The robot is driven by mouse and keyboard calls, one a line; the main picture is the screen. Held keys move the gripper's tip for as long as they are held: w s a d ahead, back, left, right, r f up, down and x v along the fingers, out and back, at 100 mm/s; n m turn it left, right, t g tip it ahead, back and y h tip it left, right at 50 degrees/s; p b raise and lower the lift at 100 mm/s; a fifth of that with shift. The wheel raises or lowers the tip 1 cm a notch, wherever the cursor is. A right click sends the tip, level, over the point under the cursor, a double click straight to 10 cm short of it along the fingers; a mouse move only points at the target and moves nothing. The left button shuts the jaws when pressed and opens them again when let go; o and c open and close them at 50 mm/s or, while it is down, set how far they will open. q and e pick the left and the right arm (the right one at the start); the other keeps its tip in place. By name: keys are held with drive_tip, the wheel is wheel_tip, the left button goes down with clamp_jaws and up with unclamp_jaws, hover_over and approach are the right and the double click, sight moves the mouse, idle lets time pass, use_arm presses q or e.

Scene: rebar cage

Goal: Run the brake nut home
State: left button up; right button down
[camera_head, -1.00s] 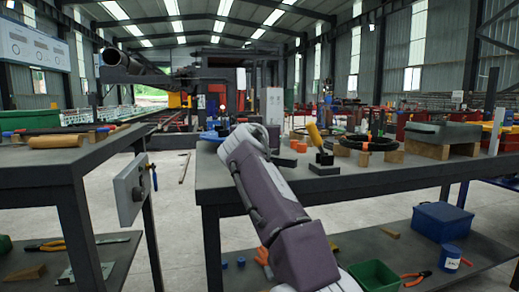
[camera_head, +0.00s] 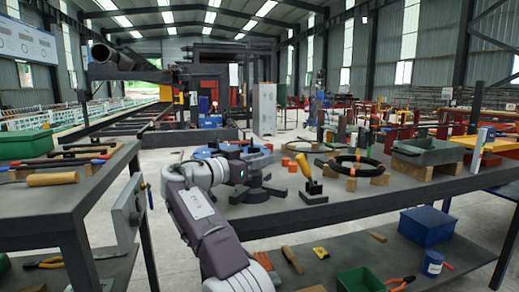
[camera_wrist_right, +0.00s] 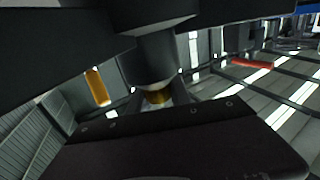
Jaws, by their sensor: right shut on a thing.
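A dark grey device with spread feet (camera_head: 258,190), blue parts behind it, stands at the left end of the right-hand bench. My right gripper (camera_head: 242,168) is at the upper part of this device, its wrist coming in from the left. In the right wrist view, the dark jaws (camera_wrist_right: 150,115) are shut around a small brass-coloured piece, which I take for the brake nut (camera_wrist_right: 157,97). It sits at the end of a dark grey cylinder (camera_wrist_right: 148,60). The jaws hide most of the nut, and its thread cannot be seen. My left gripper is not in view.
On the right-hand bench are a yellow-handled tool in a block (camera_head: 308,178), orange pieces (camera_head: 292,165), a black ring on wooden blocks (camera_head: 352,163) and a grey-green box (camera_head: 425,150). The left bench (camera_head: 60,200) holds tools. A floor gap separates the benches.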

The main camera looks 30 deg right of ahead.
drive_tip(key=shift+g, duration=0.3)
drive_tip(key=shift+r, duration=0.1)
drive_tip(key=c, duration=1.2)
unclamp_jaws()
drive_tip(key=a, duration=0.3)
drive_tip(key=s+a+p, duration=0.1)
drive_tip(key=a, duration=0.2)
drive_tip(key=a+p, duration=0.1)
drive_tip(key=a, duration=0.2)
drive_tip(key=shift+s, duration=0.4)
drive_tip(key=shift+d, duration=0.1)
